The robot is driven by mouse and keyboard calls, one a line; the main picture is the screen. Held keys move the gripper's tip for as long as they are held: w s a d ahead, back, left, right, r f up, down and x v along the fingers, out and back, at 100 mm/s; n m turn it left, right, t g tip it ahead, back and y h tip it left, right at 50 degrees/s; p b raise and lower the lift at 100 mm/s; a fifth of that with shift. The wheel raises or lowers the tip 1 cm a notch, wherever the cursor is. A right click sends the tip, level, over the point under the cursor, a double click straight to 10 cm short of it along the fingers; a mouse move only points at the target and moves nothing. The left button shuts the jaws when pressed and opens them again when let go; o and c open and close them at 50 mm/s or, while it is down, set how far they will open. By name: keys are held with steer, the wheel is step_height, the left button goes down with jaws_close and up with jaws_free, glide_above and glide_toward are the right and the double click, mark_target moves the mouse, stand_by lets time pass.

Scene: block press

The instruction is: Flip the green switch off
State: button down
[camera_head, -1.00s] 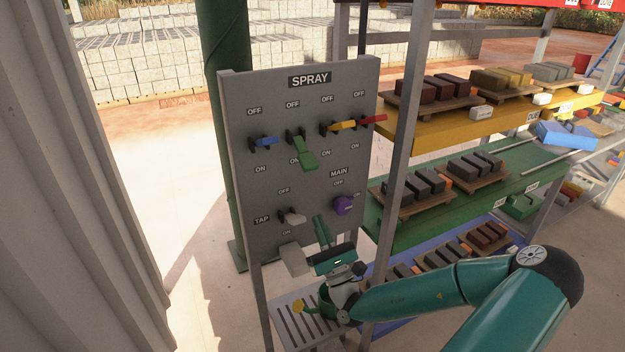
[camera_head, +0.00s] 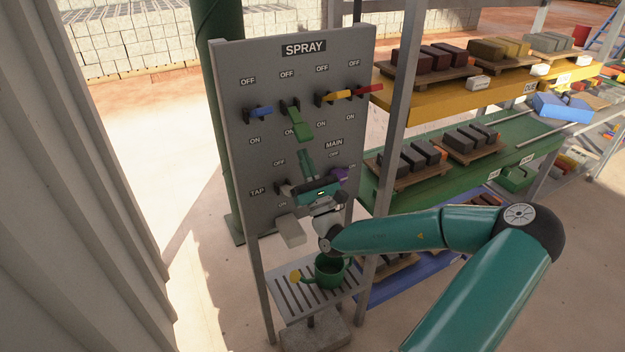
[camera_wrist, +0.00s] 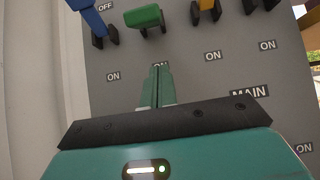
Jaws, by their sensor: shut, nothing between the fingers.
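The green switch (camera_head: 299,122) is on the grey panel under the SPRAY sign, second from the left in the top row. Its lever sticks out and slants down toward the ON label. In the wrist view the green lever (camera_wrist: 143,16) is at the top, ahead of my fingertips. My gripper (camera_head: 304,155) points up at the panel just below the green lever, with a small gap. It also shows in the wrist view (camera_wrist: 156,72), with its two green fingers together and nothing between them.
A blue switch (camera_head: 260,112) is left of the green one; yellow (camera_head: 337,97) and red (camera_head: 368,91) switches are right. A purple MAIN knob (camera_head: 339,174) and a TAP lever (camera_head: 285,188) sit lower. A green watering can (camera_head: 329,271) stands on the slatted shelf below.

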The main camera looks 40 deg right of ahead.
mark_target(299, 124)
steer(key=r, duration=0.1)
steer(key=s+r, duration=0.1)
steer(key=r, duration=0.2)
steer(key=shift+s+a, duration=0.2)
steer(key=shift+a, duration=0.05)
steer(key=shift+s, duration=0.1)
